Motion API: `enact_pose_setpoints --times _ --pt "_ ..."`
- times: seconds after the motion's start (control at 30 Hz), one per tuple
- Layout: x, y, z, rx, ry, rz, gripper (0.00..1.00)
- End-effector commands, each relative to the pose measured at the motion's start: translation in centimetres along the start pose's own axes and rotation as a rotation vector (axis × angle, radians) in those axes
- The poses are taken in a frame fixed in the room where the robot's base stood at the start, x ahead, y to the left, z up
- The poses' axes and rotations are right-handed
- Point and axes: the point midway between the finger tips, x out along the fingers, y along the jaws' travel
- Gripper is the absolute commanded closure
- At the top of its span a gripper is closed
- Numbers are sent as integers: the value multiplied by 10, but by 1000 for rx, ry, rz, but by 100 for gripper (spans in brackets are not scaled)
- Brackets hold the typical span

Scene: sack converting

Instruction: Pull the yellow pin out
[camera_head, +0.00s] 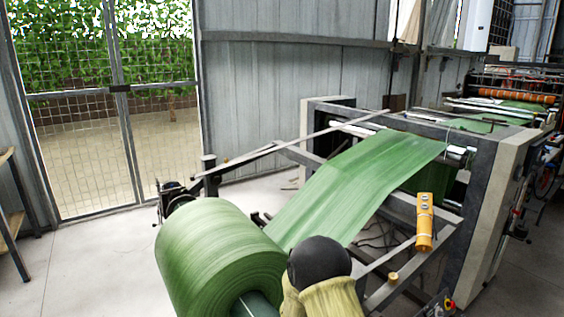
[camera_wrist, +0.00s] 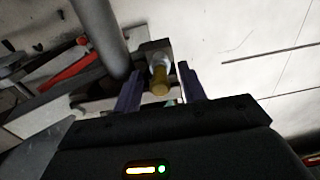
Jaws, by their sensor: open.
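In the wrist view the yellow pin (camera_wrist: 159,82) shows as a short rounded yellow end with a pale collar behind it. It sits against a dark block (camera_wrist: 155,50). My gripper (camera_wrist: 158,87) is open, with one dark finger on each side of the pin. Gaps show between the fingers and the pin, and I cannot tell whether either touches it. In the head view my gripper is not visible. A small yellow knob (camera_head: 393,277) shows there on the near bar of the roll stand; I cannot tell whether it is the same pin.
A large green roll (camera_head: 215,260) feeds a green web (camera_head: 350,185) up into the machine (camera_head: 485,160). A yellow pendant box (camera_head: 425,222) hangs at the near side. In the wrist view a grey round bar (camera_wrist: 98,35) and a red part (camera_wrist: 68,72) lie left of the pin.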

Motion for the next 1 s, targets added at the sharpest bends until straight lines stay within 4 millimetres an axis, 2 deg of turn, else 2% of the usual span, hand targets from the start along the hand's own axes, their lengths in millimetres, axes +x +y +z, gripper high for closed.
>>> enact_pose_setpoints --times 0.1,0.3,0.33,1.0 --pt "0 0 0 0 0 0 59" --pt "0 0 0 1 0 0 98" --pt "0 0 0 1 0 0 100" --pt "-17 0 0 1 0 0 100"
